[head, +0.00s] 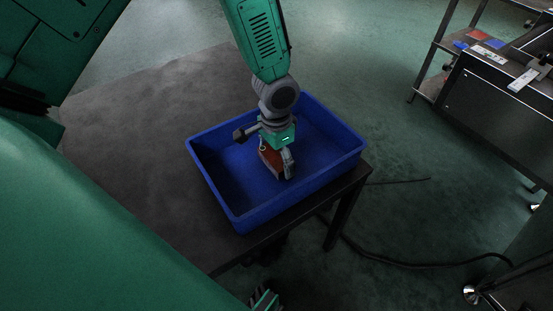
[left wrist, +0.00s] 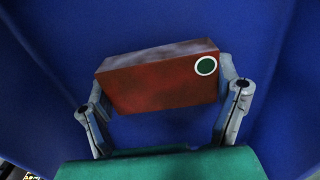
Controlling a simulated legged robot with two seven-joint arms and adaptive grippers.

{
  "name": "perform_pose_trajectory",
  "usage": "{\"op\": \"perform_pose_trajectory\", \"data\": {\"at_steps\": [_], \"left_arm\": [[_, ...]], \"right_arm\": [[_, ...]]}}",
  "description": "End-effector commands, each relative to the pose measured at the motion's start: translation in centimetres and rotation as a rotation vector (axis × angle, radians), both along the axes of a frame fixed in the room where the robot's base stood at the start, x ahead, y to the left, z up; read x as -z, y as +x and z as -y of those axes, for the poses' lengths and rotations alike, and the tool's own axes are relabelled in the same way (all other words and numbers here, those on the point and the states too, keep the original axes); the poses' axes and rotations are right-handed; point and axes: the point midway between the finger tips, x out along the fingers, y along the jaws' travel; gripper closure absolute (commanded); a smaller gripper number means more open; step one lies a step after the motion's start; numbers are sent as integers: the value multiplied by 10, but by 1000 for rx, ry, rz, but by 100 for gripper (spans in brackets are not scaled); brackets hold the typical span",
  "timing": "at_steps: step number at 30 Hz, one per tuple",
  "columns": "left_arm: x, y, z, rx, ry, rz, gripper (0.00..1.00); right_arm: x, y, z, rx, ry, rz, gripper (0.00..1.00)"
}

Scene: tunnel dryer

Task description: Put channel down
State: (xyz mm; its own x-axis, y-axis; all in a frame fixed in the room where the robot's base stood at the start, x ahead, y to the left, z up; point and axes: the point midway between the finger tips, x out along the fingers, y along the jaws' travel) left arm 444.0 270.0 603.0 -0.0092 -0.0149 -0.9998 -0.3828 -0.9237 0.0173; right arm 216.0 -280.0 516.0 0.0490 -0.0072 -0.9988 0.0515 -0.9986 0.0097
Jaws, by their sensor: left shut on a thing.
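The channel, a red-brown block (head: 270,157) with a grey upper edge, is inside the blue bin (head: 300,199). It also shows in the left wrist view (left wrist: 160,85), with a white-ringed green disc near its right end. My left gripper (head: 278,165) reaches down into the bin. Its two grey fingers are shut on the block, one at each end. I cannot tell whether the block touches the bin floor. A small green and grey part (head: 265,298) at the bottom edge looks like my right gripper, mostly cut off.
The bin stands near the corner of a dark table (head: 150,130). The table is bare to the left of the bin. A shelf rack (head: 490,42) with red and blue pieces and a dark machine (head: 500,105) are at the right. A cable (head: 400,262) lies on the floor.

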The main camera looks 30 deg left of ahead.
Motion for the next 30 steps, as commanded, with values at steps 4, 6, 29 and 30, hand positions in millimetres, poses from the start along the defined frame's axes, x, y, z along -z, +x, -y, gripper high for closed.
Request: {"op": "perform_pose_trajectory", "data": {"at_steps": [4,6,29,30], "left_arm": [[0,0,0,0,1,-1,55],[0,0,0,0,1,-1,55],[-71,1,-1,-1,1,4,0],[-79,1,-1,-1,0,3,0]], "right_arm": [[-1,0,0,0,0,0,60],[-1,0,0,0,0,0,60],[-30,0,0,0,0,0,60],[-33,0,0,0,0,0,60]]}}
